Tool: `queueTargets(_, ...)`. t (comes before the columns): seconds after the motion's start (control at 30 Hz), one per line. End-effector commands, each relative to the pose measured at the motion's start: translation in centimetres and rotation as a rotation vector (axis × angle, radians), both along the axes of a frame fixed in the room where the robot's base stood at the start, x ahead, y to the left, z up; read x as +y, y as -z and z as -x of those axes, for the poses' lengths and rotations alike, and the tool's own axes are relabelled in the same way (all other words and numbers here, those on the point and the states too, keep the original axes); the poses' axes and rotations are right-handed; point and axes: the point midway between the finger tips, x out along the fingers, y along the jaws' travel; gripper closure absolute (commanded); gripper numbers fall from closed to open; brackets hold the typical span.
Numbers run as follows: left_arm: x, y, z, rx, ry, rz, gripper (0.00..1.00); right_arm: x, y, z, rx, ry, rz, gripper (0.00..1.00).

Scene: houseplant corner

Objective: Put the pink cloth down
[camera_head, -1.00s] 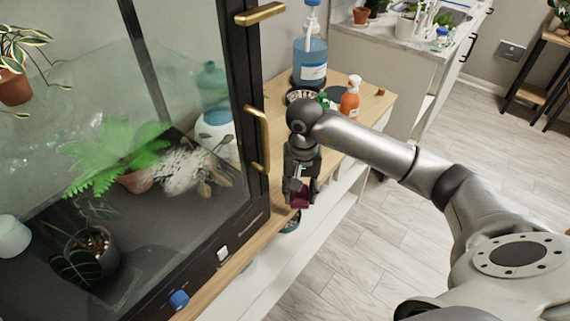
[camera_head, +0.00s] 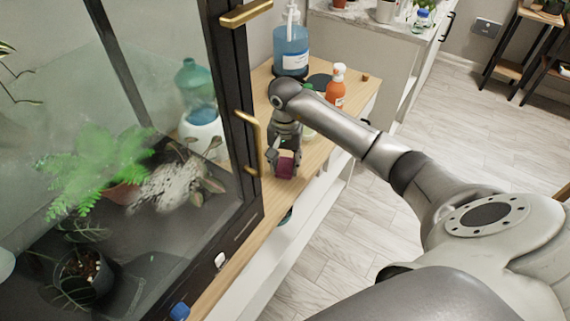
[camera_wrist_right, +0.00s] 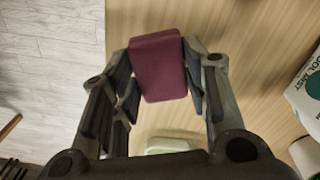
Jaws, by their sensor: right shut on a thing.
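The pink cloth (camera_head: 285,168) is a small, dark pink folded block. My right gripper (camera_head: 284,160) is shut on it, over the wooden top of the cabinet beside the glass case. In the right wrist view the cloth (camera_wrist_right: 158,66) sits between the two fingertips of the gripper (camera_wrist_right: 165,68), with the wood top behind it and the floor to the left. I cannot tell whether the cloth touches the wood. My left gripper is not in view.
The wooden top (camera_head: 257,236) is narrow and runs along the glass case (camera_head: 150,110) with its brass handles. Bare wood lies nearer than the gripper.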

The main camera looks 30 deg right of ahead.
Motion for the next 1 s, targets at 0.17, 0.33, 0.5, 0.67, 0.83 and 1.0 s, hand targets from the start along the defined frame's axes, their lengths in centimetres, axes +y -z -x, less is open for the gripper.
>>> queueTargets(0.17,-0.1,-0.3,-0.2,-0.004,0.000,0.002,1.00,0.0,1.5,0.0,-0.001,0.000,-0.001,0.77)
queueTargets(0.33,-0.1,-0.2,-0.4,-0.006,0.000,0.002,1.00,0.0,1.5,0.0,-0.001,-0.001,0.001,0.77)
queueTargets(0.5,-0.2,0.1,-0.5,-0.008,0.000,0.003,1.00,0.0,1.8,0.0,0.000,-0.001,0.000,0.53)
queueTargets(0.67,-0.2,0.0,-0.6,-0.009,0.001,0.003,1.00,0.0,1.8,0.0,0.000,-0.001,0.000,0.36)
queueTargets(0.83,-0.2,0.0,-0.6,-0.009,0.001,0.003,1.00,0.0,1.8,0.0,0.000,-0.001,0.000,0.36)
queueTargets(1.0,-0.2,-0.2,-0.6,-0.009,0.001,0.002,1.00,0.0,1.5,0.0,0.000,-0.001,0.000,0.36)
